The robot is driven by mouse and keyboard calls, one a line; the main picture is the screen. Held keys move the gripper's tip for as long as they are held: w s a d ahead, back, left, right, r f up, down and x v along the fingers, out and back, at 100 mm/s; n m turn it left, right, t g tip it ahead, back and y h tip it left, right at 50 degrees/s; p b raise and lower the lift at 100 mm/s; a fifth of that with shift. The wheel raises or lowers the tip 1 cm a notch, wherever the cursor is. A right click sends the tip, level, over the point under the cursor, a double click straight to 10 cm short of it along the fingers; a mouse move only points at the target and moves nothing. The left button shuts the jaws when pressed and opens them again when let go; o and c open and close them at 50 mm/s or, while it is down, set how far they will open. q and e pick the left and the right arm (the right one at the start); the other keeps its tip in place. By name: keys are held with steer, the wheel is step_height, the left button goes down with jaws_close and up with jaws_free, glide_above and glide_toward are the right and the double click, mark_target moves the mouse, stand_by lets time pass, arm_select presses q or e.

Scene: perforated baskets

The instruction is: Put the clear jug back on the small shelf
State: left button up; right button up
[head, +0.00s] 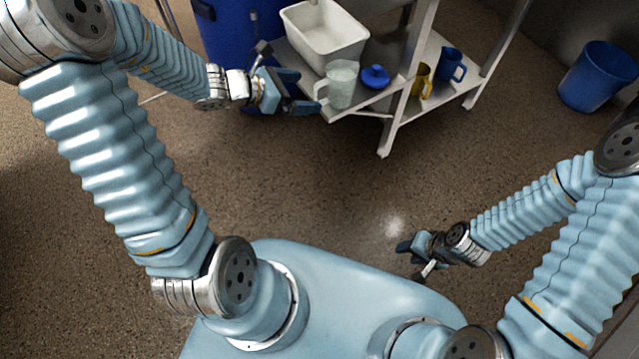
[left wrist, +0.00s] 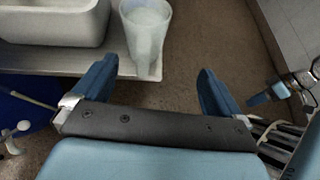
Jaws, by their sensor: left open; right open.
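In the left wrist view the jug (left wrist: 147,30) stands at the shelf's edge (left wrist: 60,62), ahead of my open fingers and above the left one; nothing is between the fingers. My right gripper (head: 410,246) is open and empty, low over the floor and far from the shelf.
A white basin (head: 325,36) stands behind the jug, and a blue lid-like item (head: 375,77) sits right of it. A blue bin (head: 600,76) stands on the floor at far right. The middle floor is clear.

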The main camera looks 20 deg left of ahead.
arm_select(q)
steer(key=s+d+f+m+g+y, duration=0.1)
steer(key=s+d+f+m+g, duration=0.1)
steer(key=s+d+f+m, duration=0.2)
steer(key=s+d+f+m+g+y, duration=0.2)
steer(key=s+f+m, duration=0.6)
steer(key=f+m, duration=0.5)
steer(key=s+d+f+m+g+y, duration=0.1)
steer(key=s+d+f+m+g, duration=0.3)
steer(key=f+m, duration=0.4)
steer(key=shift+s+d+f, duration=0.85)
steer(key=shift+s+d, duration=0.05)
steer(key=shift+d, duration=0.05)
